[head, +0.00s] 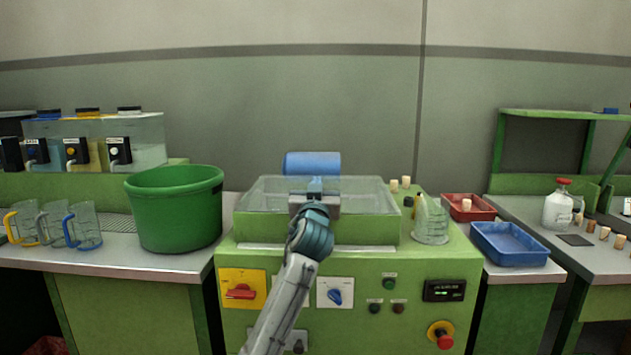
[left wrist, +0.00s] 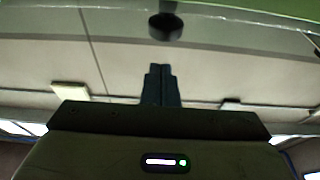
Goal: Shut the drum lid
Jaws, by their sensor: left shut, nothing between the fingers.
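A clear drum lid (head: 365,192) spans the top of the green machine (head: 410,270) in the middle of the head view. It looks low over the housing, but I cannot tell whether it is fully down. My left gripper (head: 315,185) is in front of the lid's middle and hides part of it. Its fingers are together and empty, also in the left wrist view (left wrist: 160,85). I cannot tell whether they touch the lid. A dark round knob (left wrist: 165,27) shows beyond the fingertips. My right gripper is not in view.
A blue cylinder (head: 312,163) is behind the lid. A clear jug (head: 431,222) and several corks stand on the machine's right side. A green bucket (head: 174,215) stands left. A red tray (head: 478,214) and a blue tray (head: 510,250) are right.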

